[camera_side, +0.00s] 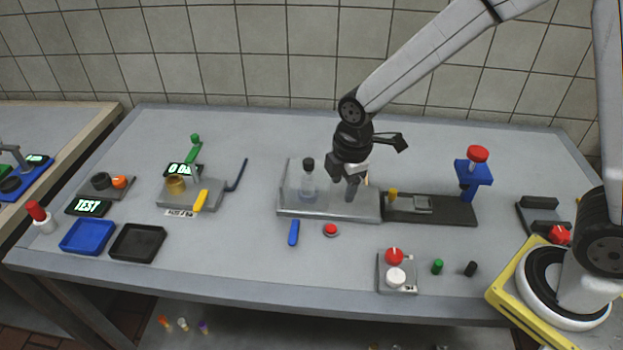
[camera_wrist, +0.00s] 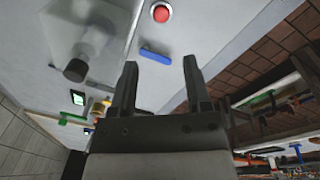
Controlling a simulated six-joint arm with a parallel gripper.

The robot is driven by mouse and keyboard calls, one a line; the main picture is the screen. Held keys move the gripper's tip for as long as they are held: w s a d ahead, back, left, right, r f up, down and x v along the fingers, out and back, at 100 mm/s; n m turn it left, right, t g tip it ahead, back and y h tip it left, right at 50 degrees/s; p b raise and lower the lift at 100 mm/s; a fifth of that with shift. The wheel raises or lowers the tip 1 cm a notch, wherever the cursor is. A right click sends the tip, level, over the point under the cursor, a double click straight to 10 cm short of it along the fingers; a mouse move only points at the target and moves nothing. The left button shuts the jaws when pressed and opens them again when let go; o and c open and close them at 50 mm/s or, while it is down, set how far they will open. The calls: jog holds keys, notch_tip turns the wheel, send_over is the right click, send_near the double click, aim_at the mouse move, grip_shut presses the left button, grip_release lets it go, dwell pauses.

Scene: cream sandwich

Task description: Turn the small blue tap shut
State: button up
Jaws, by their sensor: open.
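A small blue bar-shaped handle (camera_side: 294,232), which looks like the tap's handle, shows at the front left edge of a grey base plate (camera_side: 330,211). It also shows in the wrist view (camera_wrist: 155,57), lying in the picture just beyond the gap between my fingertips. My gripper (camera_side: 353,190) points down over the right part of the plate, to the right of the blue handle and apart from it. In the wrist view, my gripper (camera_wrist: 160,66) has its two fingers spread with nothing between them.
A clear flask (camera_side: 308,184) with a dark stopper stands on the plate, left of my gripper. A red button (camera_side: 331,230) is right of the blue handle. A dark plate with a blue stand (camera_side: 474,176) lies right. The table in front of the handle is clear.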

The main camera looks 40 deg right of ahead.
aim_at(292, 238)
jog(key=w+a+f+n, duration=0.1)
jog(key=a+n, duration=0.2)
jog(key=w+a+f+n, duration=0.1)
jog(key=a+n, duration=0.2)
jog(key=n, duration=0.1)
jog(key=w+a+f+n+g, duration=0.1)
jog(key=w+a+n, duration=0.1)
jog(key=a+n, duration=0.1)
jog(key=shift+f+n, duration=0.2)
jog(key=shift+n, duration=0.2)
jog(key=shift+w+a+f+n, duration=0.15)
jog(key=shift+a+n, duration=0.25)
jog(key=shift+n, duration=0.1)
jog(key=shift+f, duration=0.1)
jog(key=shift+f, duration=3.8)
grip_shut()
